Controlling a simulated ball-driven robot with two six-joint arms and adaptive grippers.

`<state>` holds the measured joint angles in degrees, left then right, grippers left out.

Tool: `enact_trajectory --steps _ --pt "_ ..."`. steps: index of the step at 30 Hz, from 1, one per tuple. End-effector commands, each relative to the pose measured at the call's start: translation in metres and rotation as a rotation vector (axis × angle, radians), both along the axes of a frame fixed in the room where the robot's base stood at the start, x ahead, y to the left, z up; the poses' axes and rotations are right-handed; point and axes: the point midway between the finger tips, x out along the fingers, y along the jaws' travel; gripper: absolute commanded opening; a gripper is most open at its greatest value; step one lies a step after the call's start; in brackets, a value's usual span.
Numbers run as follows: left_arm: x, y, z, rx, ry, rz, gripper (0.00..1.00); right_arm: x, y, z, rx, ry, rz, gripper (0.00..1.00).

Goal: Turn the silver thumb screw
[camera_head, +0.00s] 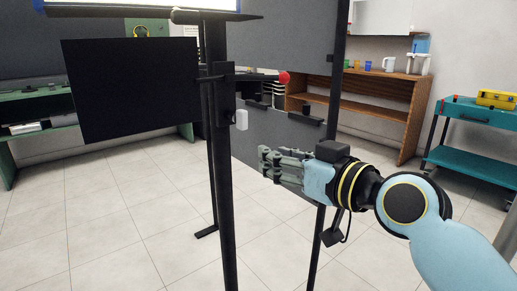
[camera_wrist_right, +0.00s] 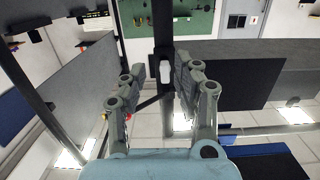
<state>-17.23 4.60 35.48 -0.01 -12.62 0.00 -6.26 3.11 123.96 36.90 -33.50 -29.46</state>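The silver thumb screw appears as a small pale grey knob (camera_head: 241,119) sticking out to the right of a black bracket (camera_head: 224,95) on an upright black post. In the right wrist view the knob (camera_wrist_right: 165,73) shows between the fingertips, beyond them and apart from them. My right gripper (camera_head: 264,161) is to the right of the post and lower than the knob in the head view, pointing left. In the right wrist view its fingers (camera_wrist_right: 160,82) are spread with nothing between them. My left gripper is not in view.
A black panel (camera_head: 130,88) hangs left of the post. A grey panel (camera_head: 277,40) and a second dark post (camera_head: 335,100) stand behind my right gripper. A wooden shelf (camera_head: 350,85) and a teal cart (camera_head: 475,140) are farther back right. The tiled floor at left is clear.

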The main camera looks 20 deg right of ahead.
Motion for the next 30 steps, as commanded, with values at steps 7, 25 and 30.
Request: enact_trajectory --steps 7,25,30 --pt "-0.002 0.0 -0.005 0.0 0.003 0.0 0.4 0.007 0.004 0.044 0.014 -0.099 0.005 0.31" --pt "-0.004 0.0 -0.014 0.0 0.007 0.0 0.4 0.071 0.027 0.044 0.012 -0.097 0.004 0.31" --pt "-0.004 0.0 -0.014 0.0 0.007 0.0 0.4 0.078 0.03 0.044 0.012 -0.097 0.005 0.31"
